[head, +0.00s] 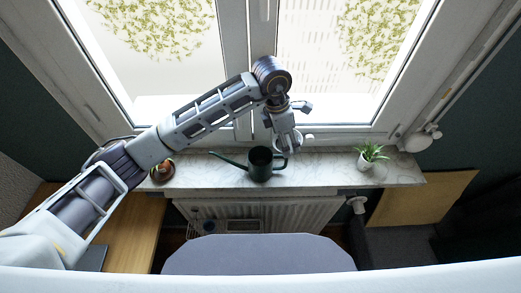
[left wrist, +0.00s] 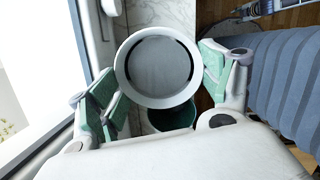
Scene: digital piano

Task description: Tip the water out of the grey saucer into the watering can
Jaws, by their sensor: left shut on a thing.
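The grey saucer (left wrist: 158,95) shows round and pale in the left wrist view, between the two fingers of my left gripper (left wrist: 162,82), which is shut on it. Its inside is plain grey with dark arcs near the rim; I cannot tell how much water is in it. The dark green watering can (head: 260,165) stands upright on the sill with its spout to the left. My left gripper (head: 288,138) is just above and to the right of the can in the head view. In the left wrist view the can (left wrist: 172,118) is partly hidden behind the saucer. My right gripper is out of view.
The marble windowsill (head: 320,172) runs below the window, with a radiator (head: 265,213) under it. A brown pot (head: 162,171) stands at the sill's left, and a potted plant (head: 370,155) at its right. The sill between can and plant is clear.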

